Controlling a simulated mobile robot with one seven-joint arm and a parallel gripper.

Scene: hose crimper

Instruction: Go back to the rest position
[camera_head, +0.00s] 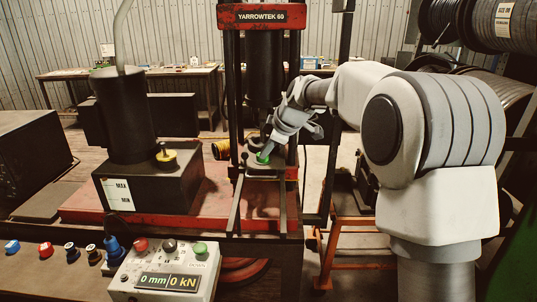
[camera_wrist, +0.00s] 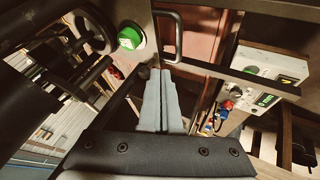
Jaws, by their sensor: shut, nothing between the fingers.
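My gripper (camera_head: 267,153) is in front of the red press frame (camera_head: 226,75) labelled "YARROWTEK 60", with its fingertips pointing down and left. In the wrist view my gripper (camera_wrist: 158,74) has its two grey fingers side by side, shut and empty. A round green button (camera_wrist: 130,38) lies just beyond and left of the fingertips there. A green spot (camera_head: 262,158), which looks like the same button, shows by the fingertips in the head view. I cannot tell whether they touch it. My arm reaches in from the right.
A control box (camera_head: 150,262) with knobs reads "0 mm" and "0 kN" at the front; it also shows in the wrist view (camera_wrist: 252,60). A black tank (camera_head: 150,190) stands left of the press. Hose reels (camera_head: 505,25) hang at upper right. Press posts and bars surround my gripper closely.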

